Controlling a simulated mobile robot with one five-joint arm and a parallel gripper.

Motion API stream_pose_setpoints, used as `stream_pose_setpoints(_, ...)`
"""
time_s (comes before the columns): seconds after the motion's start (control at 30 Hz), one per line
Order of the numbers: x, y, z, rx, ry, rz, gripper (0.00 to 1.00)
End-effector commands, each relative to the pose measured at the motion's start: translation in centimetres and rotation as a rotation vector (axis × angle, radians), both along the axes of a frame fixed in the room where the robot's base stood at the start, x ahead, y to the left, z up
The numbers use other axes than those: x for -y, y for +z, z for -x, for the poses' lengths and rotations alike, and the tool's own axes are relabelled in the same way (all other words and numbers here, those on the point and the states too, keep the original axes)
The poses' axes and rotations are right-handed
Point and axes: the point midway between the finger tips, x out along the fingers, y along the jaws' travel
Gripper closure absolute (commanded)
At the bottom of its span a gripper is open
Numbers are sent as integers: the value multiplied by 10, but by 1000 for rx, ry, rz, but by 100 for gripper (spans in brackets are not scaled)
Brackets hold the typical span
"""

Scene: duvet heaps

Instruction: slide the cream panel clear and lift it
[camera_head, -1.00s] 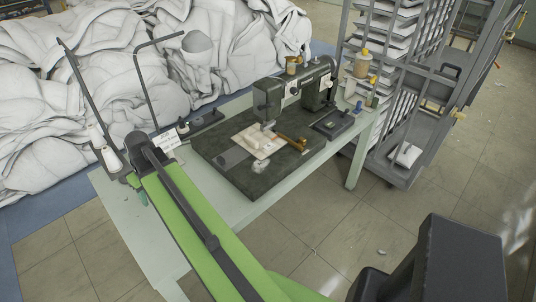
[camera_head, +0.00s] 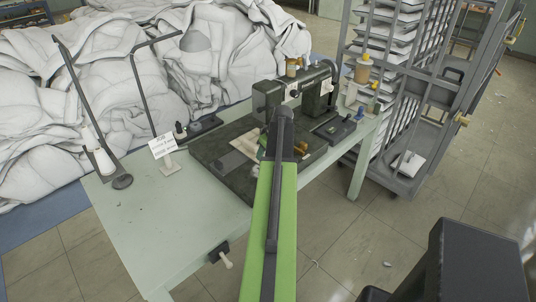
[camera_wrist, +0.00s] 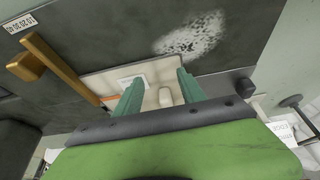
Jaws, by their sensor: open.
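The cream panel (camera_head: 247,144) lies on the dark bed of the sewing machine (camera_head: 300,92), partly hidden behind my arm in the head view. In the wrist view the cream panel (camera_wrist: 103,82) lies ahead of and between my fingers, with a small white patch on it. My gripper (camera_wrist: 157,84) is open, its two teal fingers apart over the panel's near part. A small pale rounded piece shows between the fingers. I cannot tell whether the fingers touch the panel.
An orange-brown bar (camera_wrist: 58,66) with a block end lies beside the panel. A white speckled patch (camera_wrist: 190,34) marks the dark bed. A small sign (camera_head: 162,146) and thread stand (camera_head: 122,181) are at the table's left. The table's front left is clear. White duvets heap behind; a rack stands right.

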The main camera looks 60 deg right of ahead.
Motion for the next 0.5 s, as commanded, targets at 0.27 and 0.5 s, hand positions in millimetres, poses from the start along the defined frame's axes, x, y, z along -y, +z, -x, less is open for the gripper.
stream_pose_setpoints(0.27,23,0,-60,-1,2,0,53)
stream_pose_setpoints(0.5,38,0,-101,0,0,0,53)
